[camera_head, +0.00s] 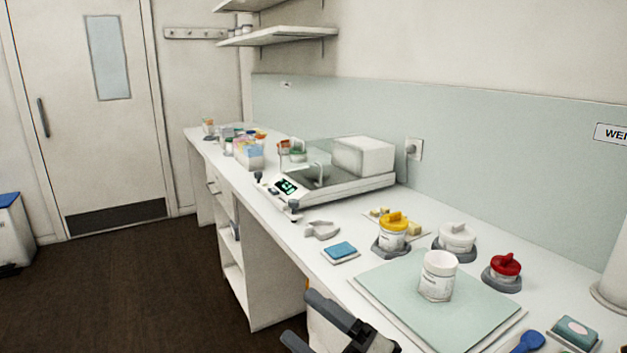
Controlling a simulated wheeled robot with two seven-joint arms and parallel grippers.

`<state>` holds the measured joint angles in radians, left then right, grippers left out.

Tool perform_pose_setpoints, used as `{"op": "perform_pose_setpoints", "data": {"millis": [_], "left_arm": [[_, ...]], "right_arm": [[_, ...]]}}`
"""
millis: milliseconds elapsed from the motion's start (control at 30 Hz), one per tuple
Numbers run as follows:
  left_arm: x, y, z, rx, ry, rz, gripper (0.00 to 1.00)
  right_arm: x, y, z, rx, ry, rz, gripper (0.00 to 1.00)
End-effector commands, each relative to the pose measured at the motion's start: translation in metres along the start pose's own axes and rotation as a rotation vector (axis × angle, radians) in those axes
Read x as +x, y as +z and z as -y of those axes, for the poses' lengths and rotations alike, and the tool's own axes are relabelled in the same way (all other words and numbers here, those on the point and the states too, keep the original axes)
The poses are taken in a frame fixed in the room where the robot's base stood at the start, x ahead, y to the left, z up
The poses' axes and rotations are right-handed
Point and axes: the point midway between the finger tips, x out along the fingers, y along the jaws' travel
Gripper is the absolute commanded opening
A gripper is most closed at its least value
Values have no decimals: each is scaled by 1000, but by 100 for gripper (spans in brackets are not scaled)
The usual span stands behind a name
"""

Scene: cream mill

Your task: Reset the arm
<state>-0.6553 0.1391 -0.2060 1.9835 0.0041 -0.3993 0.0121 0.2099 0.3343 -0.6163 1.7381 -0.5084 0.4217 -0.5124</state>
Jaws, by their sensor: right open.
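My right gripper (318,322) is at the bottom of the view, in front of the counter's front edge. Its dark fingers are spread open with nothing between them. A white jar (438,275) stands upright on the pale green mat (470,318), to the right of the gripper and apart from it. My left gripper is not in view.
Jars with yellow (393,229), white (457,238) and red (505,268) lids stand behind the mat. A scale (330,185) sits farther along the counter. A blue sponge-like block (341,250) lies near the front edge.

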Motion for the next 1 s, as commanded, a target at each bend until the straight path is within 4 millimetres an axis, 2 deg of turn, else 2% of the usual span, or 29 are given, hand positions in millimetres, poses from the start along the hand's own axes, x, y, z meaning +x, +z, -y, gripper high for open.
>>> {"op": "perform_pose_setpoints", "data": {"millis": [33, 100, 233, 400, 600, 667, 700, 1000], "left_arm": [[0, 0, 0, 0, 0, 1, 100], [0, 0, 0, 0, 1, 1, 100], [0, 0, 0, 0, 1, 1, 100], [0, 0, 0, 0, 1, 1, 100], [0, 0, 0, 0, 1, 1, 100], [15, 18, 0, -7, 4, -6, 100], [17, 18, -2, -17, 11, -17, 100], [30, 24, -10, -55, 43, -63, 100]], "right_arm": [[-22, 8, 18, 170, -18, 143, 83], [-57, 21, 44, 405, -43, 348, 83], [-137, 27, 95, 804, -79, 714, 83], [-225, 4, 142, 1150, -104, 1064, 83], [-307, -41, 172, 1430, -112, 1390, 83], [-311, -38, 190, 1447, -97, 1379, 83], [-310, -38, 196, 1452, -90, 1366, 83], [-305, -38, 212, 1495, -57, 1314, 83]]}}
